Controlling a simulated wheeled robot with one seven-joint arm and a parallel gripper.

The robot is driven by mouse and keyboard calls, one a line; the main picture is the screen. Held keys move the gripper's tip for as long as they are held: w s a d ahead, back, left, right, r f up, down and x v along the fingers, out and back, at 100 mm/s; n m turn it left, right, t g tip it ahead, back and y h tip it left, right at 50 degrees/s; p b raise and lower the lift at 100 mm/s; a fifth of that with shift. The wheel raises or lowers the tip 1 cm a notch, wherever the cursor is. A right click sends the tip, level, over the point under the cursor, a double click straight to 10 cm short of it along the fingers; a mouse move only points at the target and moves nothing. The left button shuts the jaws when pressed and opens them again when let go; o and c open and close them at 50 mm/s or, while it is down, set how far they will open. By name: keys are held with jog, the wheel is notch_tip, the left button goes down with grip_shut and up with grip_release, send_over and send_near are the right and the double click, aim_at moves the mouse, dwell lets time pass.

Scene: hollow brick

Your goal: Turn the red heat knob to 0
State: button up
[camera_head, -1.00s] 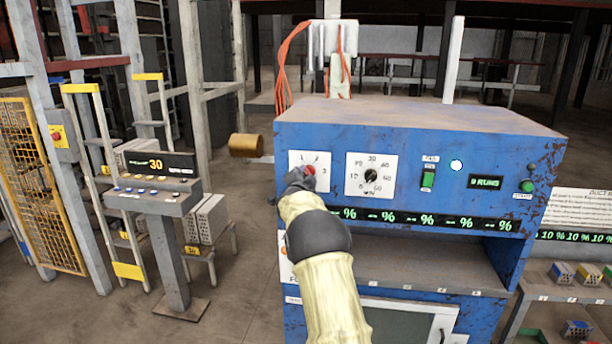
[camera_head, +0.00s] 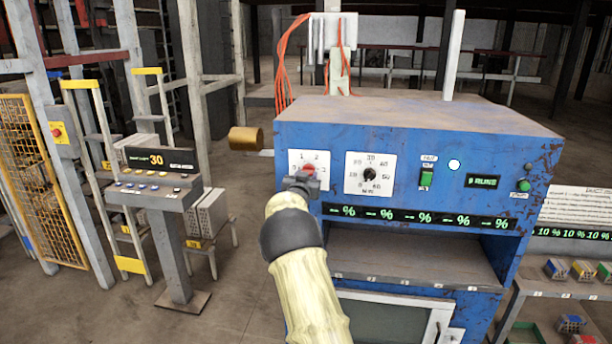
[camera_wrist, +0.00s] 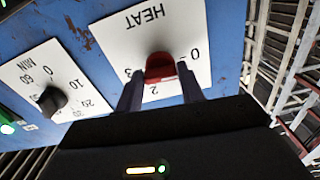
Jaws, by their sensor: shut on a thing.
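The red heat knob (camera_wrist: 160,67) sits on a white plate (camera_wrist: 195,25) marked HEAT, on the blue machine's front. My gripper (camera_wrist: 158,84) is shut on the knob, with one dark finger on each side in the wrist view. In that view the plate appears upside down, with a 0 right of the knob, a 2 below and a 3 left. The fingers partly cover the scale, and I cannot tell which number the knob points to. In the head view the knob (camera_head: 309,169) shows just above my gripper (camera_head: 303,181).
A black minute dial (camera_head: 370,174) is right of the heat plate, followed by a green switch (camera_head: 426,179) and a green button (camera_head: 523,185). A percent display (camera_head: 418,217) runs below. A brass-coloured cylinder (camera_head: 246,139) stands off the machine's left side.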

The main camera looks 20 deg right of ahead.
jog(key=shift+a+f+n, duration=0.1)
jog(key=shift+f+n, duration=0.35)
jog(key=shift+n, duration=0.15)
jog(key=o, duration=0.8)
jog(key=shift+o, duration=1)
jog(key=shift+r, duration=0.3)
jog(key=shift+s, duration=0.1)
jog(key=b+v, duration=0.6)
jog(key=v, duration=1.1)
jog(key=shift+b, duration=0.3)
